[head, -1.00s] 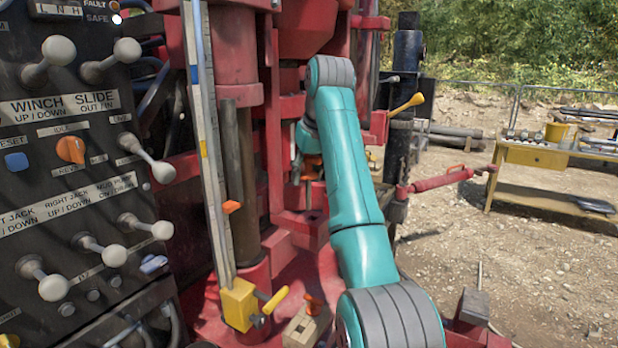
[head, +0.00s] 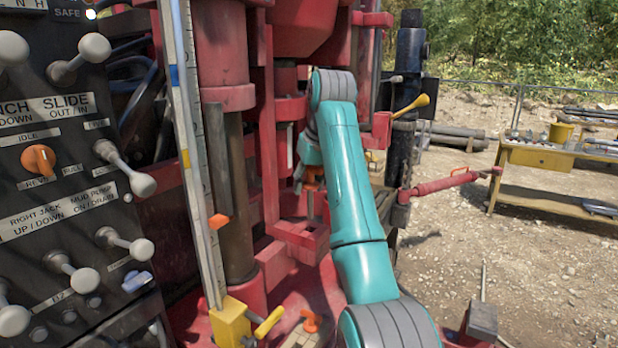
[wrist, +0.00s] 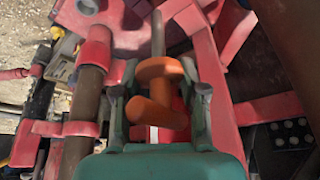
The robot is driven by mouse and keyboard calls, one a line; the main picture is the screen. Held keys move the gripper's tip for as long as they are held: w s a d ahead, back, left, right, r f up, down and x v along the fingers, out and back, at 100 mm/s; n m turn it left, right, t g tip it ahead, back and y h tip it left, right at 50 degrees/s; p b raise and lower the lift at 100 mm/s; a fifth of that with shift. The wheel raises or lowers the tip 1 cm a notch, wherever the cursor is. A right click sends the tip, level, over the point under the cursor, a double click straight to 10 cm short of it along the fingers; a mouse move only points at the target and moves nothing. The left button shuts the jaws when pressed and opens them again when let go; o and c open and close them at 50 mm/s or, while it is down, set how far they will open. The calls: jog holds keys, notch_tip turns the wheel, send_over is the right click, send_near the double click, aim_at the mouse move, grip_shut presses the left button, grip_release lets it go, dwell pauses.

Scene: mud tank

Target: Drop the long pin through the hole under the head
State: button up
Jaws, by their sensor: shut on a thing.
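The long pin (wrist: 155,105) has an orange handle and collar and a straight grey shank. In the wrist view my gripper (wrist: 160,84) is shut on its orange part, with a finger on each side. The shank extends beyond the fingertips. In the head view the pin (head: 311,204) hangs about upright below my wrist, its shank over a red bracket (head: 300,238) under the red drill head (head: 303,25). My arm partly covers the gripper there. I cannot make out the hole or whether the tip has entered it.
A lever panel (head: 60,190) stands at the left. A striped upright rail (head: 193,150) and thick column (head: 238,190) stand left of the pin. A yellow block (head: 230,322) is low in front. A yellow table (head: 540,157) is far right, beyond open gravel.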

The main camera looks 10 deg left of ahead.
aim_at(311, 219)
jog(key=shift+f, duration=4.3)
jog(key=shift+s+f, duration=0.15)
jog(key=shift+f, duration=0.85)
jog(key=shift+o, duration=0.2)
jog(key=shift+s+f, duration=0.1)
jog(key=shift+f, duration=0.4)
jog(key=o, duration=1.3)
jog(key=shift+a+f, duration=0.1)
jog(key=shift+f, duration=0.05)
